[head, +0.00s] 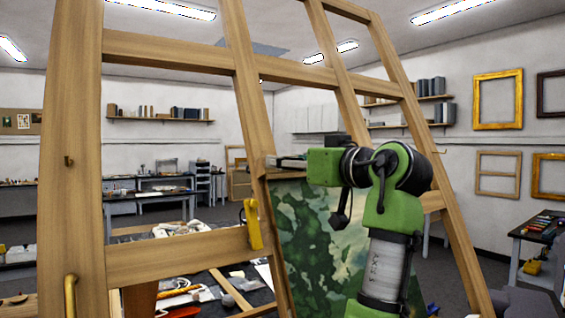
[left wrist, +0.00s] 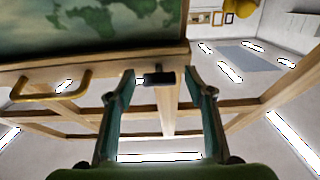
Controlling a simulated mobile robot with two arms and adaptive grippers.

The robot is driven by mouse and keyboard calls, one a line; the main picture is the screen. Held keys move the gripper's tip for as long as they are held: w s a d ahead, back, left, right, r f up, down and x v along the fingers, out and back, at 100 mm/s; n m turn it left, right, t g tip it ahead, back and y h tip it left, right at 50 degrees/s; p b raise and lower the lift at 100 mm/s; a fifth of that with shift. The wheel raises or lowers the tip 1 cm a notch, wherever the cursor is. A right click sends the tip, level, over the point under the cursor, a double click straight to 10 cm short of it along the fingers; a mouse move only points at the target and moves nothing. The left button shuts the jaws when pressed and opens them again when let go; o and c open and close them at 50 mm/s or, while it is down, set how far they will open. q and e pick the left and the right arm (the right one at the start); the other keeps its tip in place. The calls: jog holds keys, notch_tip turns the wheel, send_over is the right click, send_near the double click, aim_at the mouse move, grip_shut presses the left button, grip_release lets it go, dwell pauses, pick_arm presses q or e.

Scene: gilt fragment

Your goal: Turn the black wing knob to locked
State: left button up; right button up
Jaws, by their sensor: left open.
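The black wing knob (left wrist: 157,78) shows in the left wrist view as a short dark bar, roughly crosswise, on the edge of a wooden frame. It sits between the open fingers of my left gripper (left wrist: 160,135), beyond their tips, with no visible contact. In the head view my left gripper (head: 288,162) points left at the wooden easel upright, beside the top of a green painting (head: 312,240). I cannot make out the knob in the head view. No locked mark is readable. My right gripper is in neither view.
The wooden easel (head: 75,150) fills the near left and centre, with crossbars and a yellow fitting (head: 253,224). A brass handle (left wrist: 52,92) is on the frame beside the knob in the wrist view. A cluttered worktable (head: 200,285) stands behind.

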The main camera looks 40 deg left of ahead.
pick_arm(q)
jog(key=shift+s+d+r, duration=0.1)
jog(key=shift+d+r, duration=0.05)
jog(key=shift+d, duration=0.3)
jog(key=c, duration=1.1)
jog(key=shift+c, duration=0.2)
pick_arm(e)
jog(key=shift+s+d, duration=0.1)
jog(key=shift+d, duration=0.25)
